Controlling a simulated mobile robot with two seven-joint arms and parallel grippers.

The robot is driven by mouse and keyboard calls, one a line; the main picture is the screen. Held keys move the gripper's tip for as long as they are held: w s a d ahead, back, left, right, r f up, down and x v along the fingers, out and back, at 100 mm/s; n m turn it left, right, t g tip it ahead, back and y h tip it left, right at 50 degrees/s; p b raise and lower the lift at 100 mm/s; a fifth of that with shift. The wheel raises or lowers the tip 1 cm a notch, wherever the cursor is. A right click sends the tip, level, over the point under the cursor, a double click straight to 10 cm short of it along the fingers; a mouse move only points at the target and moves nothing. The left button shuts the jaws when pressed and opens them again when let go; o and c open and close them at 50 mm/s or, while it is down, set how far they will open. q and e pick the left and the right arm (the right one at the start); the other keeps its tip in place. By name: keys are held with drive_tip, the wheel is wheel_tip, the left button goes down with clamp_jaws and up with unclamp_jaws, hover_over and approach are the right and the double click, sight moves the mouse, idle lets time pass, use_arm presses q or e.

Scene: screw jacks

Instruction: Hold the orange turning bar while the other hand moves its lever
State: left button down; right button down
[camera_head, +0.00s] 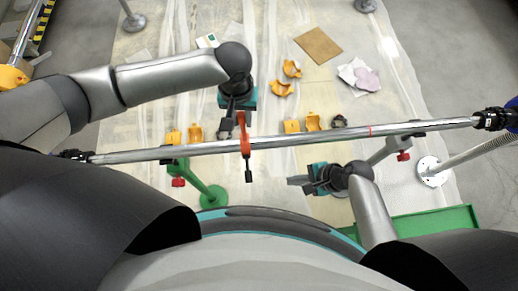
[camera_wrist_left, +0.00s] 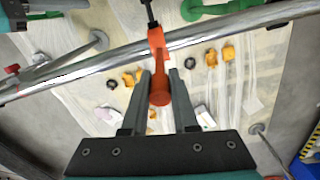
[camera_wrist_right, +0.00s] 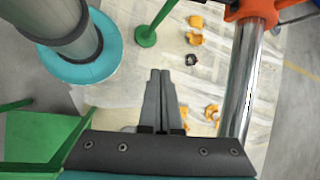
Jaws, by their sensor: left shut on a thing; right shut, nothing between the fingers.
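The orange turning bar (camera_head: 245,138) sits around a long shiny pipe, left of the middle of the head view. Its black lever (camera_head: 249,176) hangs on the near side of the pipe and shows at the top of the left wrist view (camera_wrist_left: 151,12). My left gripper (camera_head: 237,119) is shut on the far end of the orange bar (camera_wrist_left: 160,92), one finger on each side. My right gripper (camera_head: 291,181) is shut and empty, near side of the pipe, to the right of the lever and apart from it. Its fingers (camera_wrist_right: 160,73) touch each other in the right wrist view.
The shiny pipe (camera_head: 330,135) crosses the whole workspace. A green stand (camera_head: 205,190) with a red knob (camera_head: 178,182) supports it at left; another red knob (camera_head: 403,156) is at right. Orange clamp parts (camera_head: 291,69) and a brown board (camera_head: 318,47) lie on the floor sheet.

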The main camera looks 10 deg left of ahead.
sight(248, 172)
drive_tip(key=a+f+m+y, duration=0.1)
drive_tip(key=a, duration=0.9)
idle(1.1)
drive_tip(key=shift+a, duration=0.1)
drive_tip(key=shift+g, duration=0.4)
drive_tip(key=shift+r+g, duration=0.15)
drive_tip(key=shift+g, duration=0.15)
drive_tip(key=shift+m, duration=0.3)
